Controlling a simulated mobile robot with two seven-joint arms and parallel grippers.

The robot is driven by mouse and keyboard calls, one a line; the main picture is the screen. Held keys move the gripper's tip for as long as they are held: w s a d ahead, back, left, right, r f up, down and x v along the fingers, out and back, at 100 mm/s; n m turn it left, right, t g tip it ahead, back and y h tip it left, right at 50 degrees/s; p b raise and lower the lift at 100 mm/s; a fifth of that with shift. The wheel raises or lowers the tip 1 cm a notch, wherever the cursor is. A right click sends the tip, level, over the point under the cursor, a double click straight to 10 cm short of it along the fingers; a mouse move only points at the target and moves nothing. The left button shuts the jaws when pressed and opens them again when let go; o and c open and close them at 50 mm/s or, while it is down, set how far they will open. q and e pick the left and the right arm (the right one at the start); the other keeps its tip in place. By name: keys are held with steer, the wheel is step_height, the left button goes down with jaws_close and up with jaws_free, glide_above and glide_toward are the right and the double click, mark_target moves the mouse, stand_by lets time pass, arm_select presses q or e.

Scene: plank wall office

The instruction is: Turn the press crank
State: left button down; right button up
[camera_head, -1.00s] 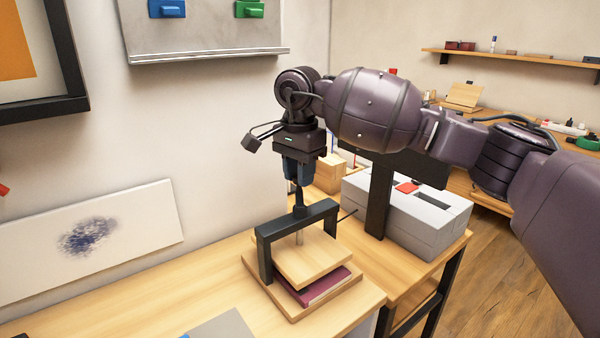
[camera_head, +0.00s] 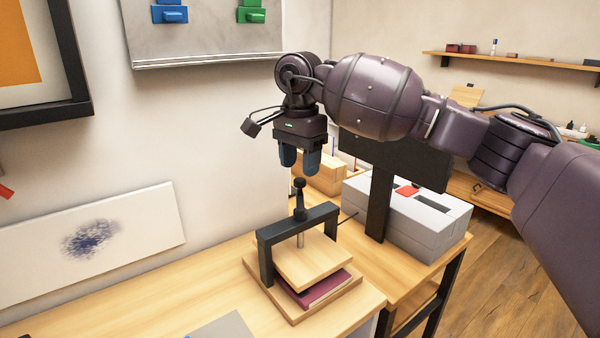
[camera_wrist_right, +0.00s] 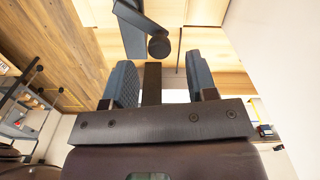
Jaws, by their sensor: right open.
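The press (camera_head: 265,262) stands on the wooden table, a dark frame over a wooden plate (camera_head: 303,262). A dark red book (camera_head: 325,288) lies under the plate. The crank (camera_head: 299,187) has a dark knob and stem on top of the frame; its knob also shows in the right wrist view (camera_wrist_right: 159,46). My right gripper (camera_head: 299,172) is open and empty, pointing down just above the knob, apart from it. My left gripper is not in view.
A grey box (camera_head: 420,225) with a red piece on top and a dark upright panel (camera_head: 380,190) stand right of the press. A wooden box (camera_head: 322,175) is behind. A white board (camera_head: 120,235) leans on the wall; the table left of the press is mostly clear.

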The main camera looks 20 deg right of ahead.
mark_target(300, 180)
step_height(300, 180, up, 8)
steer(key=shift+f+p, duration=0.25)
steer(key=shift+p, duration=0.05)
steer(key=shift+s+f, duration=0.1)
steer(key=shift+s, duration=0.05)
